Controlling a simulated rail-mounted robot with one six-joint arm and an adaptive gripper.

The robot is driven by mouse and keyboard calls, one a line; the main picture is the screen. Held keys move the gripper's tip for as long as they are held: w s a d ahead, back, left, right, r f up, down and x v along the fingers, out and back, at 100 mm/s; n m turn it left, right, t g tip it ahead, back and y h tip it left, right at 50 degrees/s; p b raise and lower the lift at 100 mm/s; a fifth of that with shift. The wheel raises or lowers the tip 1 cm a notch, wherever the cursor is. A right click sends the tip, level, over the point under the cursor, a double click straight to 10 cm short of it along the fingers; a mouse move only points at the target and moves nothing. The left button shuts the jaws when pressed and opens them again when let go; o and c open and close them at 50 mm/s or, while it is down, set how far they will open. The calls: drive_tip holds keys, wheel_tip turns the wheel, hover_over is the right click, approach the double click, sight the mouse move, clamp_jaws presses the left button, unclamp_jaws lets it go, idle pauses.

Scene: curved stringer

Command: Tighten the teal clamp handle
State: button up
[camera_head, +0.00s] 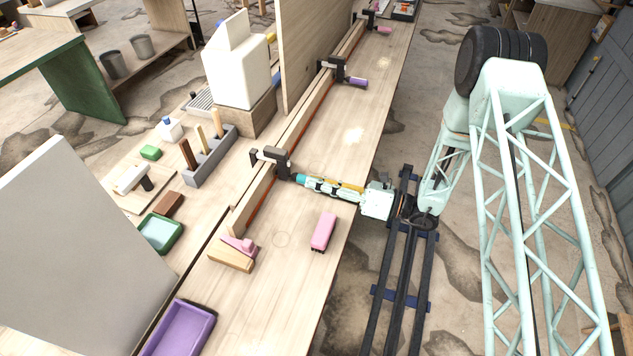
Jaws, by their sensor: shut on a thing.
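The teal clamp handle (301,177) belongs to the nearest black clamp (272,160), which sits on the long wooden stringer (252,200) on the bench. My gripper (310,181) reaches in from the right, low over the bench, and is shut on the teal handle. Only the handle's left end shows; the rest is hidden between the fingers. A clamp with a purple handle (356,82) and one with a pink handle (383,30) sit further along the stringer.
A wooden plane-like tool (232,256) and a purple tray (181,329) are at the near left. A tall wooden panel (312,45) stands behind the stringer. The bench between the teal and purple handles is mostly clear.

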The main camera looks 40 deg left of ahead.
drive_tip(key=shift+m+p, duration=0.45)
drive_tip(key=shift+m, duration=2.15)
drive_tip(key=o, duration=0.8)
drive_tip(key=shift+o, duration=0.2)
drive_tip(key=shift+d, duration=0.15)
drive_tip(key=shift+v, duration=5.85)
